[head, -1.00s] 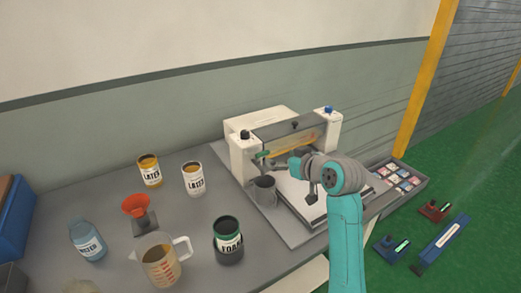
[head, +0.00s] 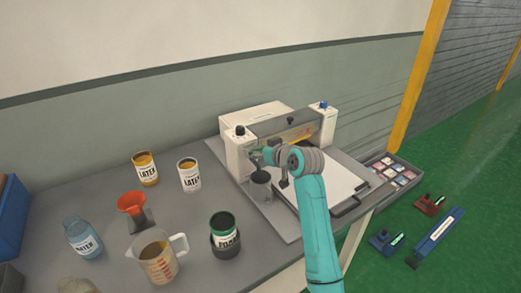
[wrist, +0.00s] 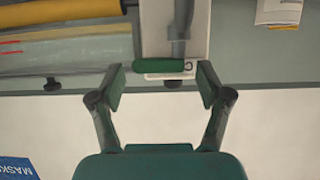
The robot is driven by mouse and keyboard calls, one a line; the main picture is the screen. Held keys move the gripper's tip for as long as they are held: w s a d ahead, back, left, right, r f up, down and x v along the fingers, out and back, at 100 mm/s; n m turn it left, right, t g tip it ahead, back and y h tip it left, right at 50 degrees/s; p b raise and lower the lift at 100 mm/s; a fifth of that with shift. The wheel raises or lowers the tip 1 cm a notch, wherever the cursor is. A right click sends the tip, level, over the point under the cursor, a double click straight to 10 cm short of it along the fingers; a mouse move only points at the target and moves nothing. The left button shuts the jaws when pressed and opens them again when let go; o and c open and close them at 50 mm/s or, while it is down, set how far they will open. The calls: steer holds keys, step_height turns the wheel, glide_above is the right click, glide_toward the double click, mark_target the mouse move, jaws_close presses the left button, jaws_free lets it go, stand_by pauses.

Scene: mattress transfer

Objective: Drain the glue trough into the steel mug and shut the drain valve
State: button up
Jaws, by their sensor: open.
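The glue trough (head: 300,133), with an amber strip showing, lies between the white posts of the machine at the back of the bench. The steel mug (head: 261,188) stands upright on the bench below the machine's left post. In the wrist view, the green drain valve handle (wrist: 158,66) lies crosswise below a grey pipe (wrist: 180,25). My gripper (wrist: 162,80) is open and empty, its two fingertips at either side of the handle. In the head view, my gripper (head: 258,155) is at the left post above the mug, mostly hiding the handle. The valve's setting cannot be told.
Two latex cans (head: 146,170) (head: 189,176), an orange funnel (head: 132,204), a water bottle (head: 84,238), a measuring jug (head: 158,257) and a dark foam can (head: 224,238) stand to the left. A white board (head: 332,180) lies before the machine. A yellow roller (wrist: 60,12) is close in the wrist view.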

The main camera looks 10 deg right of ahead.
steer(key=shift+c, duration=0.2)
steer(key=c, duration=1.1)
steer(key=shift+s+a, duration=0.1)
steer(key=m+h, duration=0.4)
steer(key=h, duration=0.1)
steer(key=shift+s+a+m, duration=0.3)
steer(key=shift+s+a, duration=0.05)
steer(key=shift+a, duration=0.05)
steer(key=m+h, duration=0.3)
steer(key=a+m+g+h, duration=0.1)
steer(key=h, duration=0.1)
steer(key=shift+s+m, duration=0.25)
steer(key=shift+m, duration=0.05)
steer(key=shift+a+m+g+h, duration=0.25)
steer(key=shift+m+g+h, duration=0.9)
steer(key=shift+m+g, duration=0.25)
steer(key=shift+a+m+g+h, duration=0.25)
steer(key=shift+m+g+h, duration=0.95)
steer(key=shift+m, duration=0.35)
steer(key=shift+a+m+g+h, duration=0.25)
steer(key=shift+m+g+h, duration=0.9)
steer(key=shift+m+g, duration=0.25)
